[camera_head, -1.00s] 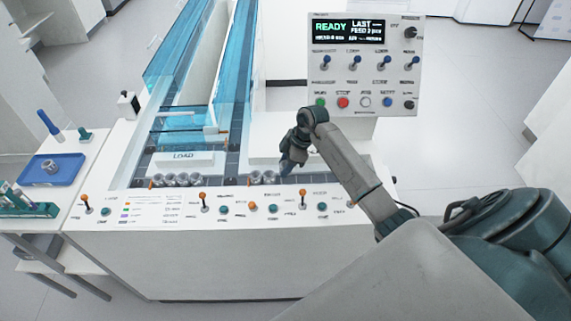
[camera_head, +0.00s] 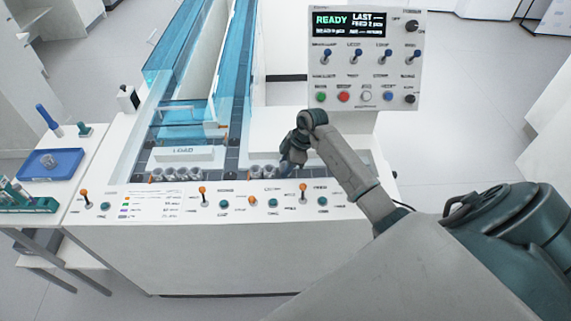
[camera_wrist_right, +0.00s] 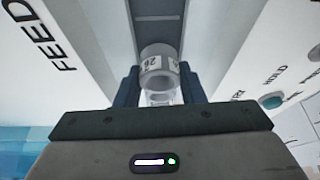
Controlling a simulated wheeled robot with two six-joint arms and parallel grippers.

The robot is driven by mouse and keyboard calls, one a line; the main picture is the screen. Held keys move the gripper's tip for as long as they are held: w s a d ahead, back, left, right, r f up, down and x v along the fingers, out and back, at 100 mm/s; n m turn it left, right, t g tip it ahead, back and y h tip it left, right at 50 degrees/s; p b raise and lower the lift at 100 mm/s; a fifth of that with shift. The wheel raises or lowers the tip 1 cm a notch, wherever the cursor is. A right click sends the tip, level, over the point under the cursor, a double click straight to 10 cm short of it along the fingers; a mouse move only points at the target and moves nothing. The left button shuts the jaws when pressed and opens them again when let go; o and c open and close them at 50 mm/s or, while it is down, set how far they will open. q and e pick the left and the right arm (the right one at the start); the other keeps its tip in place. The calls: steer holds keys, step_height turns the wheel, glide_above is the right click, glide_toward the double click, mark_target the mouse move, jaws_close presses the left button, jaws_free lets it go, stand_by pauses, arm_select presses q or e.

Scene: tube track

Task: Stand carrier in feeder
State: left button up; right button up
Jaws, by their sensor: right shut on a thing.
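My right gripper (camera_head: 288,167) reaches down over the dark feeder lane, at the right end of a short row of carriers (camera_head: 262,171). In the right wrist view my right gripper (camera_wrist_right: 160,88) is shut on a carrier (camera_wrist_right: 158,62), a clear cylinder with a pale printed label. The carrier sits between the two dark fingers, above or in a grey channel. I cannot tell whether its base touches the lane floor. Another group of carriers (camera_head: 175,174) stands upright farther left in the lane. My left gripper is not in view.
A white LOAD block (camera_head: 186,154) and blue clear covers (camera_head: 180,48) lie behind the lane. Orange levers (camera_head: 203,191) stand along the front panel. A control box (camera_head: 365,60) shows READY. A blue tray (camera_head: 50,164) with a small item sits on the left table.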

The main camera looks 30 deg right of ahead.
steer(key=shift+f, duration=0.4)
stand_by(0.7)
steer(key=shift+s+f, duration=0.15)
steer(key=shift+f, duration=0.1)
